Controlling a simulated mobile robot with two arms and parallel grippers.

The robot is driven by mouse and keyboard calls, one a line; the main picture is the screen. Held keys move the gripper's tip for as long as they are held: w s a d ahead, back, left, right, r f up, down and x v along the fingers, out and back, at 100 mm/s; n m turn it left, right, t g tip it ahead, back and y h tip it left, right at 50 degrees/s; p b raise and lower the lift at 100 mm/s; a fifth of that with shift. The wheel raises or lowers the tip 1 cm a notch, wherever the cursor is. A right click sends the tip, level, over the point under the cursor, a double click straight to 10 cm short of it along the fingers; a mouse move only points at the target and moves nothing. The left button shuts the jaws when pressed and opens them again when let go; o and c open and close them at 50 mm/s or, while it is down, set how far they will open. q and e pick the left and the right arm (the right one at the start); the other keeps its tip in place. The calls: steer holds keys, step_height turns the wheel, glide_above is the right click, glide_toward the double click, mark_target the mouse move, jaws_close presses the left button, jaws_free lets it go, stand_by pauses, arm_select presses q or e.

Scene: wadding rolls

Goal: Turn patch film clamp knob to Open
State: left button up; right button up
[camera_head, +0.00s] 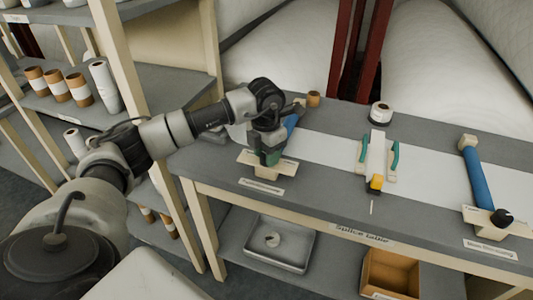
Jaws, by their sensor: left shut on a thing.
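My left gripper (269,153) reaches over the left end of the splice table and points down onto a wooden clamp base (287,170). It is shut on a knob, which is mostly hidden by the fingers; a little green shows at the fingertips. A blue clamp bar (292,121) runs back from this base, partly behind my wrist. A small label (262,187) on the table front edge is too small to read. The knob's pointing direction cannot be told. My right gripper is not in view.
A second clamp with a blue bar (477,181) and a black knob (502,217) stands at the right. Mid-table is a white strip fixture with green handles (394,156) and a yellow block (376,183). A white roll (380,113) stands behind. Shelves with rolls are left.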

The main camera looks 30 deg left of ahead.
arm_select(q)
steer(key=shift+r+n, duration=0.1)
steer(key=shift+n, duration=0.3)
steer(key=o, duration=0.9)
step_height(320, 180, up, 11)
steer(key=shift+a+f+b, duration=0.1)
steer(key=shift+f+b, duration=0.05)
steer(key=shift+b, duration=0.65)
